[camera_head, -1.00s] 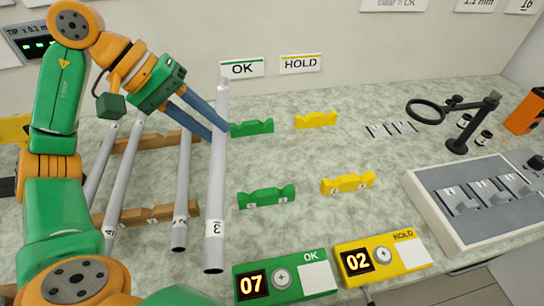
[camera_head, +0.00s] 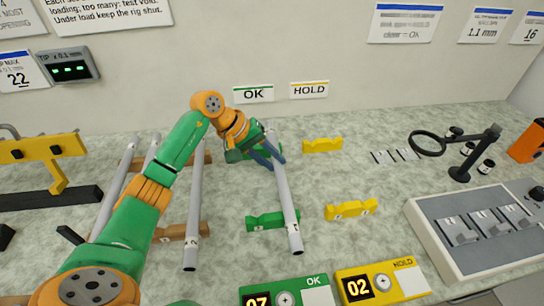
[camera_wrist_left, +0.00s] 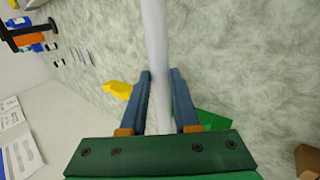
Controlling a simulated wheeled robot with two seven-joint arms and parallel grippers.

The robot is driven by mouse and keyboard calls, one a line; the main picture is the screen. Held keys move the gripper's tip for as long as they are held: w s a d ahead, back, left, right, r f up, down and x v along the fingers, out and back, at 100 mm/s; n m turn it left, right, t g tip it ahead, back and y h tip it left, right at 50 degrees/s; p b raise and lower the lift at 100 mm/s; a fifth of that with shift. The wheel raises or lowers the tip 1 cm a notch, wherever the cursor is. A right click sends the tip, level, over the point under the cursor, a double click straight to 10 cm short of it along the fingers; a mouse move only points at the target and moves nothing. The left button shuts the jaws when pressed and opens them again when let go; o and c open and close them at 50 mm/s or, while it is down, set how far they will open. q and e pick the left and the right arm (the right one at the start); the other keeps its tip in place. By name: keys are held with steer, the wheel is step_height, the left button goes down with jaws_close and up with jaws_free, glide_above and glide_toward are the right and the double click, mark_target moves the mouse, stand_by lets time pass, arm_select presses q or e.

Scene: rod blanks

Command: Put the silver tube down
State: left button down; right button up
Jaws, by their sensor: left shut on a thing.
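The silver tube (camera_head: 284,190) slants over the pair of green cradles on the OK side. My left gripper (camera_head: 268,160) is shut on it near its far end. In the left wrist view the tube (camera_wrist_left: 155,40) runs between the two blue fingers of the gripper (camera_wrist_left: 161,80). The near green cradle (camera_head: 262,221) shows beside the tube; the far green cradle (camera_head: 236,155) is mostly hidden by my gripper. The tube's near end juts past the near cradle. I cannot tell whether the tube touches the cradles. My right gripper is not in view.
Other tubes (camera_head: 195,205) lie on the wooden rack (camera_head: 171,233) at left, partly behind my arm. Yellow cradles (camera_head: 351,209) stand to the right. Green and yellow counter boxes (camera_head: 384,283) are at the front. A magnifier stand (camera_head: 459,173) and a switch panel (camera_head: 440,240) are at right.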

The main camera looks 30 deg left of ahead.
arm_select(q)
steer(key=shift+f, duration=0.3)
steer(key=c, duration=0.6)
jaws_free()
steer(key=shift+c, duration=0.2)
steer(key=shift+r, duration=0.15)
steer(key=v, duration=1.2)
steer(key=shift+b, duration=0.4)
